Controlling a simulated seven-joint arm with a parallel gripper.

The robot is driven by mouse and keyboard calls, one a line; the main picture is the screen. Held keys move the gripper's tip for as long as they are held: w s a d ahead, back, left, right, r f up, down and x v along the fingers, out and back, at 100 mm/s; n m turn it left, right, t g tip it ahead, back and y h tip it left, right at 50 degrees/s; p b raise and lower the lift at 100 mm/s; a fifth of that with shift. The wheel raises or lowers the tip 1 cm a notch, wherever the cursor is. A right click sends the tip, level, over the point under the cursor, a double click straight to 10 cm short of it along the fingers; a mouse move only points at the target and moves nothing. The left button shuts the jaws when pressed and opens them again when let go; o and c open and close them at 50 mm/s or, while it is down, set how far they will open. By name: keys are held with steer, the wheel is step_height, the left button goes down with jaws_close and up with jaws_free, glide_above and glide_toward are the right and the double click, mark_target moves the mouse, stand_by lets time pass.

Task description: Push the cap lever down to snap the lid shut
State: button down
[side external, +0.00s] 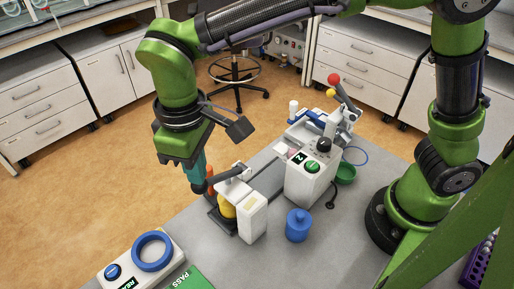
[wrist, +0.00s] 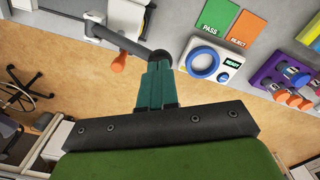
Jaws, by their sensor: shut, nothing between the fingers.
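The cap lever (side external: 231,172) is a dark bar on the white capping station (side external: 252,216) at the table's edge. It slopes slightly down to a round dark knob at its free end. In the wrist view the lever (wrist: 118,39) runs from the white station to its knob (wrist: 160,55). My gripper (side external: 198,181), with teal fingers, is shut and empty, pointing down at the knob end. In the wrist view the fingertips (wrist: 156,66) are right at the knob; I cannot tell whether they touch it. A yellow container (side external: 227,207) sits under the lever. Its lid is hidden.
An orange piece (wrist: 119,62) is beside the lever. A white machine with a green button (side external: 312,166) and a blue bottle (side external: 298,225) stand to the right. A blue ring (side external: 152,251) and a green PASS mat (side external: 188,280) lie at the front.

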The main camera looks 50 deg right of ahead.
steer(key=shift+f, duration=0.15)
steer(key=shift+a+f, duration=0.15)
steer(key=shift+f, duration=0.35)
steer(key=shift+a+f, duration=0.1)
steer(key=shift+f, duration=0.2)
stand_by(0.3)
steer(key=shift+f, duration=0.15)
stand_by(0.4)
